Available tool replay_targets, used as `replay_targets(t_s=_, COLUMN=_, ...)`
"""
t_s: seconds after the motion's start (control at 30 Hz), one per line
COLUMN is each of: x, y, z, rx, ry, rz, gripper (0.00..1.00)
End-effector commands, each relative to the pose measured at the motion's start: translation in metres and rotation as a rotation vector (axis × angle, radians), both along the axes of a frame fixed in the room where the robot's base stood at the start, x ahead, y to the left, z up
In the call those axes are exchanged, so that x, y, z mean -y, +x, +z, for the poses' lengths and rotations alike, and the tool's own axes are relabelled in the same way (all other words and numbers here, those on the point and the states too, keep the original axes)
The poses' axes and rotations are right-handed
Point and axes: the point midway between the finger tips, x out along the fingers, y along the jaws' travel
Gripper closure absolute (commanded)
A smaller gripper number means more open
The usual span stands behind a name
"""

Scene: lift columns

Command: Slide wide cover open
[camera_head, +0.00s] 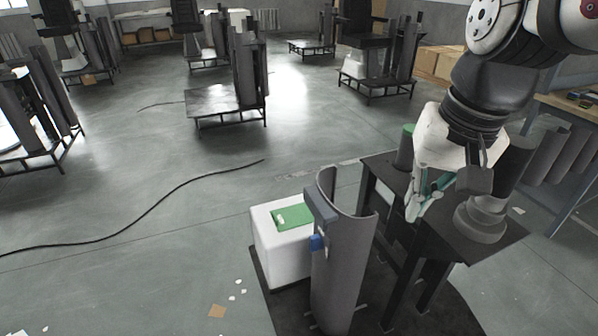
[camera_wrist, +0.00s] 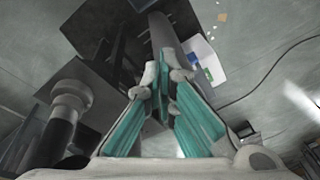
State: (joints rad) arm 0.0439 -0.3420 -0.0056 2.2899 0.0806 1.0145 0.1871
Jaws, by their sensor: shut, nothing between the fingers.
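A tall, curved grey cover (camera_head: 338,268) stands upright beside a white box in the head view; it seems to be the wide cover, though I cannot be certain. A small blue part (camera_head: 317,242) sits on its left edge. In the wrist view a grey curved piece (camera_wrist: 163,35), likely the same cover, lies beyond the fingertips. My gripper (camera_head: 412,212) with teal finger pads is to the right of the cover, over the dark stand, and apart from it. The wrist view shows the fingers (camera_wrist: 162,78) together at the tips with nothing held.
The white box (camera_head: 282,245) with a green top patch (camera_head: 292,216) stands left of the cover. A dark stand (camera_head: 440,235) carries a grey round column base (camera_head: 480,220). A black cable (camera_head: 150,208) crosses the floor. Open floor lies left.

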Motion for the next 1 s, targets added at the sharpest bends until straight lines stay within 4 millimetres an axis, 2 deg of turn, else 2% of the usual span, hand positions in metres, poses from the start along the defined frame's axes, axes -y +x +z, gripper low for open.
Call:
replay_targets(t_s=0.3, x=-0.003, y=-0.033, z=-0.013, rx=0.033, ry=-0.109, rz=0.228, gripper=1.00)
replay_targets(t_s=0.47, x=-0.004, y=-0.033, z=-0.030, rx=0.008, ry=-0.191, rz=0.401, gripper=1.00)
replay_targets(t_s=0.77, x=-0.012, y=-0.007, z=-0.061, rx=-0.082, ry=-0.314, rz=0.674, gripper=1.00)
replay_targets(t_s=1.0, x=-0.031, y=0.036, z=-0.099, rx=-0.193, ry=-0.425, rz=0.933, gripper=1.00)
